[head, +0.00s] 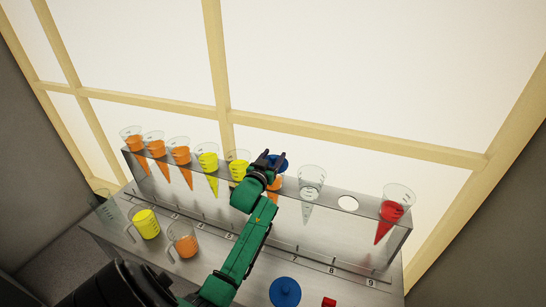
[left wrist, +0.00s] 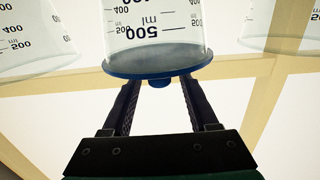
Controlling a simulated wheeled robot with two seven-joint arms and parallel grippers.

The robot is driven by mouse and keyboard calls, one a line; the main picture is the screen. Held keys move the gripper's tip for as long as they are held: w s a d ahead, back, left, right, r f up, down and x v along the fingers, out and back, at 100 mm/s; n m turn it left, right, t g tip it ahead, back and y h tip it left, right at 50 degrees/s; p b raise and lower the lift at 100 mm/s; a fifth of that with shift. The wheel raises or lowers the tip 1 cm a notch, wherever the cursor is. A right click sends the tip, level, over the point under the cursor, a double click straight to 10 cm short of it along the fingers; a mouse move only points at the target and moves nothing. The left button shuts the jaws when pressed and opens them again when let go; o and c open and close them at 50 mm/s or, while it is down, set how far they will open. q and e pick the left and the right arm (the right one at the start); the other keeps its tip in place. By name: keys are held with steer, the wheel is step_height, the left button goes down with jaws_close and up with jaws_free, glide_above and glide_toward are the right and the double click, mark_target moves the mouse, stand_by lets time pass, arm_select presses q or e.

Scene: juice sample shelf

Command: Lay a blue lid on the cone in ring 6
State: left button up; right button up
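The ring 6 cone (head: 275,190) holds orange juice and is partly hidden behind my left gripper (head: 268,156). A blue lid (head: 279,163) lies across its mouth. In the left wrist view, where things show upside down, the lid (left wrist: 158,66) sits flat against the rim of the clear cone (left wrist: 152,30). The lid's small knob is between the fingertips of my left gripper (left wrist: 159,85), with a gap on each side, so the gripper is open. Another blue lid (head: 285,291) lies on the counter at the front. My right gripper is not in view.
The metal shelf (head: 355,223) holds several other cones, including a clear one (head: 312,180) right of ring 6 and a red one (head: 394,213). Ring 8 (head: 348,203) is empty. Yellow (head: 146,224) and orange (head: 183,240) jugs stand front left. A red object (head: 329,302) lies front right.

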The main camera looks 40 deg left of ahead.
arm_select(q)
steer(key=shift+r, duration=0.1)
steer(key=shift+s+d, duration=0.15)
steer(key=shift+s, duration=0.1)
steer(key=b+v, duration=0.2)
steer(key=v, duration=0.9)
steer(key=shift+s, duration=0.25)
steer(key=shift+d, duration=0.1)
